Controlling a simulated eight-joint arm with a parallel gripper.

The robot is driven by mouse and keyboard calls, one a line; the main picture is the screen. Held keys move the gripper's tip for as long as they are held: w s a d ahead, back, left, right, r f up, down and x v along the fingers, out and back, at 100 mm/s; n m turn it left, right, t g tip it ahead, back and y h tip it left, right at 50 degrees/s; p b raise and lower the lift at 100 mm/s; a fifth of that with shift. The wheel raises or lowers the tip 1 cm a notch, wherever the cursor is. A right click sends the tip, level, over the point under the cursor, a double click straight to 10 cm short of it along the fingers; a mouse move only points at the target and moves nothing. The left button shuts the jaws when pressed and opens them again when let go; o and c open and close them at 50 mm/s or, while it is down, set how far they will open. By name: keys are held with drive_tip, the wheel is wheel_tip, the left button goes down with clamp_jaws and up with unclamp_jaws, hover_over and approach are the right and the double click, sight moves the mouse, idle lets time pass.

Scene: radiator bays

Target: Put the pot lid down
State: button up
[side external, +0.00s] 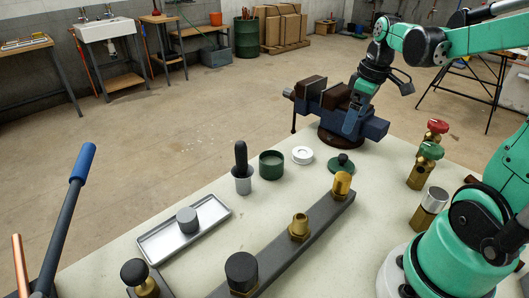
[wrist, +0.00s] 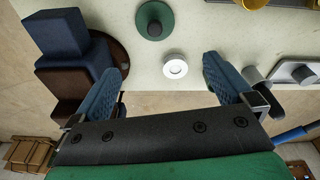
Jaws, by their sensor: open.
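The pot lid (side external: 342,163), a green disc with a dark knob, lies knob up on the pale bench, right of the white ring (side external: 302,155). The lid also shows at the top of the wrist view (wrist: 154,20), beyond my fingertips. The green pot (side external: 271,165) stands open left of the ring; I cannot make it out in the wrist view. My gripper (wrist: 163,65) is open, with its blue fingers apart and nothing between them but bench and the white ring beyond. In the side view my gripper (side external: 352,122) is in front of the vise, above and apart from the lid.
The blue vise (side external: 375,126) stands close behind my gripper. A cup with a dark-handled tool (side external: 243,178) and a metal tray (side external: 160,240) are to the left. A dark bar with brass fittings (side external: 285,250) crosses the front. Brass valves (side external: 420,172) stand at right.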

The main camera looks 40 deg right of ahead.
drive_tip(key=a+m+t, duration=0.2)
drive_tip(key=a+t, duration=0.3)
drive_tip(key=a, duration=1.1)
drive_tip(key=shift+w+a+r+t, duration=0.2)
drive_tip(key=shift+w+r+t, duration=0.1)
